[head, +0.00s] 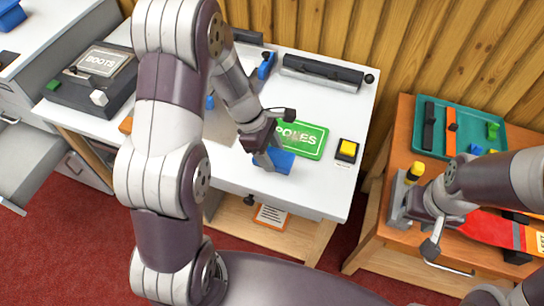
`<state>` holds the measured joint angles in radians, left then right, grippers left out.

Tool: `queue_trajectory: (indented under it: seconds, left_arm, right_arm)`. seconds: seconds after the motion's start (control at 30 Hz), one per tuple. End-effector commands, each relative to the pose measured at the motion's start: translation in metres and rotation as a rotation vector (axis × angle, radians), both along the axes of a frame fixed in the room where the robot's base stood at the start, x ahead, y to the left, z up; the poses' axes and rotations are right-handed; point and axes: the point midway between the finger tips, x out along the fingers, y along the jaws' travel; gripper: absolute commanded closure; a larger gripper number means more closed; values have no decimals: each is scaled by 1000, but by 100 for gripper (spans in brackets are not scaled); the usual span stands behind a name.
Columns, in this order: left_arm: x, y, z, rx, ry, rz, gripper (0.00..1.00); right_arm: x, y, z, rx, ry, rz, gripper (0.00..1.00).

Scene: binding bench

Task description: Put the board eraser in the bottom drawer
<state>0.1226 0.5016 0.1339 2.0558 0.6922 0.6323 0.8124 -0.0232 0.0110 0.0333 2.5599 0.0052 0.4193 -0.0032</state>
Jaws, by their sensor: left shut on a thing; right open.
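A blue block (280,161), apparently the board eraser, is at the front of the white bench top, beside the green POLES sign. My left gripper (262,158) is shut on it; the fingers partly cover it, and I cannot tell whether it touches the bench. A grey drawer (22,168) is pulled out from the grey cabinet at the left edge; its inside is only partly in view. My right gripper (407,208) is open over the orange side table, near a grey fixture with a yellow knob.
The orange side table (398,150) carries a teal tray (470,112) with strips and small blocks. My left arm hides part of the bench.

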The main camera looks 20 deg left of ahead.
Motion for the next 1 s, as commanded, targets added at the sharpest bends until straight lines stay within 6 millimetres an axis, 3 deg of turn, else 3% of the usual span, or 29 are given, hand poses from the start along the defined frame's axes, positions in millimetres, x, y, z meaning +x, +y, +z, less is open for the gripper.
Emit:
queue_trajectory:
  seconds: [0.1,0.33,0.73,0.77,0.8,1.0]
  left_arm:
    - [4,11,-9,-1,1,1,73]
    - [5,12,-46,-1,1,-3,73]
    - [5,12,-53,0,-1,-2,73]
    - [5,12,-51,0,-1,-2,32]
    - [5,12,-51,0,-1,-2,19]
    - [5,12,-51,0,0,-2,17]
  right_arm:
    - [0,0,0,0,0,0,57]
    - [0,0,-7,0,0,0,57]
    - [0,0,-10,0,0,0,57]
    - [0,0,-9,0,0,0,57]
    - [0,0,-9,0,0,0,57]
    - [0,0,-9,0,0,0,57]
